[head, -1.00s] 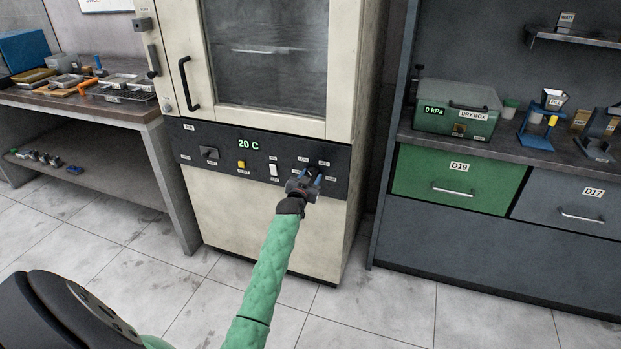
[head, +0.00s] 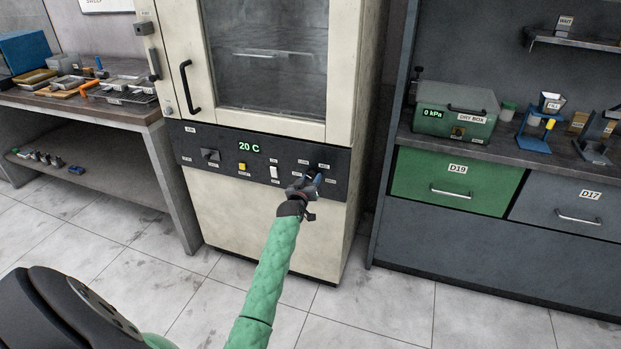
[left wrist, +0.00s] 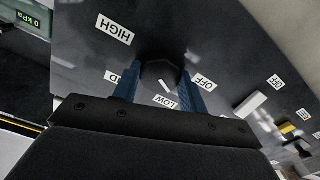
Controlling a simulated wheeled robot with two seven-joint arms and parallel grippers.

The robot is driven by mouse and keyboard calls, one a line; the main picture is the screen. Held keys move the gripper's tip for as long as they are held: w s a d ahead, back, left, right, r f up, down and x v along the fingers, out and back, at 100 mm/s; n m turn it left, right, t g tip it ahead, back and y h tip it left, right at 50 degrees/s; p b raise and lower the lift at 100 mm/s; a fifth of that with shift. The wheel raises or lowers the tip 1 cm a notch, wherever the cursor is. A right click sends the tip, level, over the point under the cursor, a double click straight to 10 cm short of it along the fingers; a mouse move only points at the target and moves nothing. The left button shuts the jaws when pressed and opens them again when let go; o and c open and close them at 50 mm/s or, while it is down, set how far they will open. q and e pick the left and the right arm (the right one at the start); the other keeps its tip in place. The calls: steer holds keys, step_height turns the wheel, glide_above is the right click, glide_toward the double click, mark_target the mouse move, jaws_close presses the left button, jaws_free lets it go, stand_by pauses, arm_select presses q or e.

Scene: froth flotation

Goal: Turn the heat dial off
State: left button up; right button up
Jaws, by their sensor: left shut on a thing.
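The heat dial (left wrist: 158,74) is a dark round knob on the black control panel (head: 225,170) of the cream oven. In the left wrist view, HIGH, MED, LOW and OFF labels (left wrist: 203,82) surround it. Its white mark points between LOW and OFF, closer to LOW. My left gripper (head: 313,180) reaches the panel's right part, and its blue fingers are shut on the dial from both sides. In the head view the gripper mostly hides the dial. My right gripper is not in view.
The panel also has a green 20 C display (head: 249,147), a yellow button (head: 242,167), a white switch (head: 274,172) and another knob (head: 210,155). The oven door (head: 265,60) is shut. A cluttered bench (head: 120,112) stands left, and a counter with a green dry box (head: 455,115) stands right.

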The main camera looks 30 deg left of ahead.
arm_select(q)
steer(key=shift+r+n+p, duration=0.1)
steer(key=shift+n+p, duration=0.2)
steer(key=shift+n, duration=1.6)
steer(key=n+p, duration=0.1)
steer(key=n, duration=0.2)
steer(key=shift+n, duration=0.6)
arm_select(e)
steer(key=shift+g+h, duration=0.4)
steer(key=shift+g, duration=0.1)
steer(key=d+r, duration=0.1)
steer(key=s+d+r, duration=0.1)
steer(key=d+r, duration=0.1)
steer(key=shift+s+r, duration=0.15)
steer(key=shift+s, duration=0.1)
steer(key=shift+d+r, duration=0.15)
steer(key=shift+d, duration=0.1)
arm_select(q)
steer(key=o, duration=1)
steer(key=shift+a, duration=0.1)
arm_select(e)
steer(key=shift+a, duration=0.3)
arm_select(q)
steer(key=shift+s, duration=0.15)
